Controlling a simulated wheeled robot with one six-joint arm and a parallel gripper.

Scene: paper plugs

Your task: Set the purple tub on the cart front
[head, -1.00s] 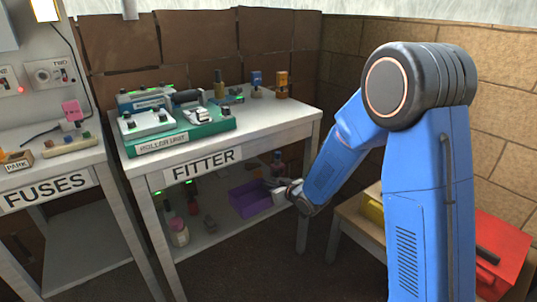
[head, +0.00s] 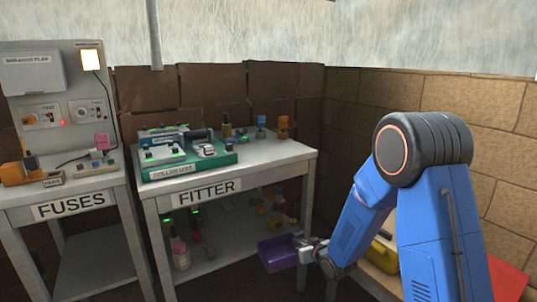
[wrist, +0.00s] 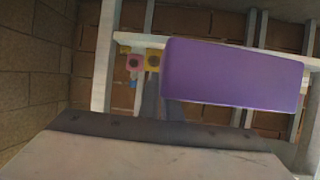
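The purple tub (head: 277,254) is held off the floor in front of the lower shelf of the FITTER bench, roughly level. My gripper (head: 300,246) is at the tub's right side and is shut on it. In the wrist view the purple tub (wrist: 232,75) fills the upper right, and its near wall hides what lies behind it. The fingertips are hard to make out there. No cart that I can identify shows in these frames.
The FITTER bench (head: 275,172) carries a green roller unit (head: 187,160) on top, with several bottles and small parts on its lower shelf. The FUSES bench (head: 100,197) stands left. A yellow box (head: 385,252) and a red box (head: 507,278) are at right, partly behind my arm.

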